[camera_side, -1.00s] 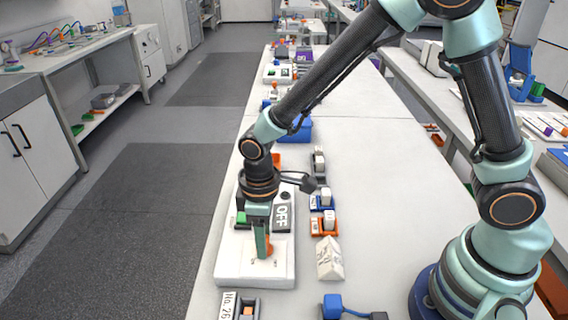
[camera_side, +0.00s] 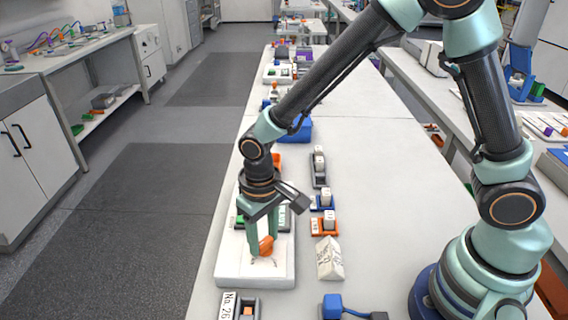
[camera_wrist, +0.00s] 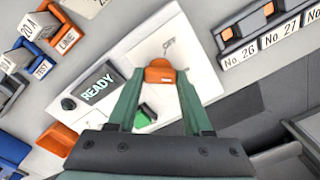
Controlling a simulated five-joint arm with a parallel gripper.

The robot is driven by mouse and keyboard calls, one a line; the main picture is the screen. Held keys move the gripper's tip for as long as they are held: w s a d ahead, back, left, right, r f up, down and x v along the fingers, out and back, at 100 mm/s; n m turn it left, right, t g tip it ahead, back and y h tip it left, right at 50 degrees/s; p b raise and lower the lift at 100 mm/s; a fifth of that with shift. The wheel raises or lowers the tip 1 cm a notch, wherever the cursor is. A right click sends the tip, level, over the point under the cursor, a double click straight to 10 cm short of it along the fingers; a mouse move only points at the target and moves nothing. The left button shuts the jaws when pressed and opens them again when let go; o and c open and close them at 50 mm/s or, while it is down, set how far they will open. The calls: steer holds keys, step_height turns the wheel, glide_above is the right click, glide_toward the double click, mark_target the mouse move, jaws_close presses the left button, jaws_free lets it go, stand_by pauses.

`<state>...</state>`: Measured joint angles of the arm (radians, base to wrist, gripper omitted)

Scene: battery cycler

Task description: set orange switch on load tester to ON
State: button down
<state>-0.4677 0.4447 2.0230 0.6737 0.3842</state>
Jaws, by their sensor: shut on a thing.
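The load tester (camera_side: 230,268) is a white box on the bench, with a dark display (camera_wrist: 97,87) that reads READY in the wrist view. Its orange switch (camera_wrist: 159,71) sits on the white panel near a printed OFF label (camera_wrist: 169,46). It also shows in the side view (camera_side: 266,245). My gripper (camera_wrist: 160,76) points down over the tester, its two green fingers shut on the orange switch, one on each side. The ON marking cannot be read. A green part (camera_wrist: 144,117) of the tester shows between the fingers, partly hidden.
A white wedge-shaped block (camera_side: 329,258) stands right of the tester. Small orange and blue holders (camera_side: 324,226) line up behind it. A holder labelled No. 26 (camera_side: 240,307) is in front. A blue connector with a cable (camera_side: 340,307) lies at front right.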

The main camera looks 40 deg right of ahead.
mark_target(264, 240)
stand_by(0.4)
steer(key=shift+c, duration=1.6)
jaws_free()
step_height(264, 240, up, 12)
steer(key=shift+r, duration=0.1)
steer(key=s+d+r+t, duration=0.2)
steer(key=d+r, duration=0.1)
steer(key=d, duration=0.5)
steer(key=s+d+r+m+t, duration=0.1)
steer(key=s+d+r+t, duration=0.2)
steer(key=d, duration=0.6)
steer(key=shift+s+r+t, duration=0.2)
steer(key=shift+r+t, duration=0.1)
steer(key=shift+r, duration=0.5)
